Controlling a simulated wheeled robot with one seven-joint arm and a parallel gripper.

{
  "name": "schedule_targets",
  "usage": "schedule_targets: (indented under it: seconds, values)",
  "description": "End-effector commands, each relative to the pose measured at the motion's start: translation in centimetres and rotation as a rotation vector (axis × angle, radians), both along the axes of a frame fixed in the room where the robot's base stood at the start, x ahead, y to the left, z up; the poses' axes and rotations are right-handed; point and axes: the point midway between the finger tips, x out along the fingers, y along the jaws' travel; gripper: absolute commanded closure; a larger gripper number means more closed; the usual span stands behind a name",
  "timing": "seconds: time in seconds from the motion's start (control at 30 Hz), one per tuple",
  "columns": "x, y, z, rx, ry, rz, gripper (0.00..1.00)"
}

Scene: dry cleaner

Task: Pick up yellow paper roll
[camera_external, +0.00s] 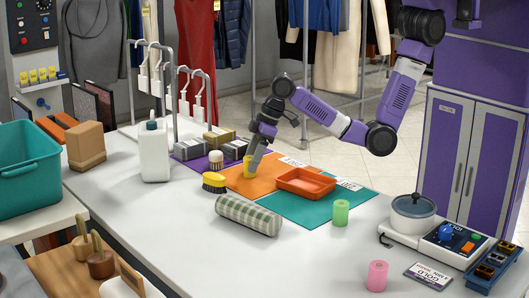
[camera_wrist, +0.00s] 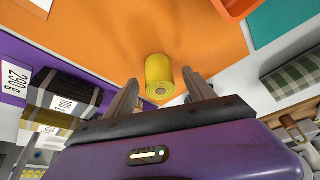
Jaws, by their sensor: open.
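The yellow paper roll (camera_wrist: 159,76) lies or stands on the orange mat (camera_wrist: 108,30) in the wrist view, between and just beyond my fingertips. In the external view the yellow roll (camera_external: 248,167) shows beside the tip of my gripper (camera_external: 255,162) on the orange mat. My gripper (camera_wrist: 160,92) is open, with one finger on each side of the roll's near end. I cannot tell whether either finger touches it.
A brush with yellow top (camera_external: 214,182), a round brush (camera_external: 216,160) and a plaid roll (camera_external: 248,214) are close by. An orange tray (camera_external: 305,183) is to the right. A green roll (camera_external: 340,212) and a pink roll (camera_external: 377,275) stand on bare table.

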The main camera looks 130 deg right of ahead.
Motion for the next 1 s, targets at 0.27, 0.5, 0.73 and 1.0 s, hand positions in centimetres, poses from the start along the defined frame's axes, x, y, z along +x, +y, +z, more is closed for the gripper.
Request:
schedule_targets:
  seconds: [0.27,0.5,0.73,1.0]
  values:
    - [0.6,-0.4,-1.8,0.0,0.0,-0.001,0.37]
    - [0.5,-0.4,-1.7,0.0,-0.001,-0.001,0.55]
    - [0.5,-0.4,-1.7,0.0,-0.001,-0.001,1.0]
    - [0.6,-0.4,-1.6,-0.001,-0.002,-0.001,1.0]
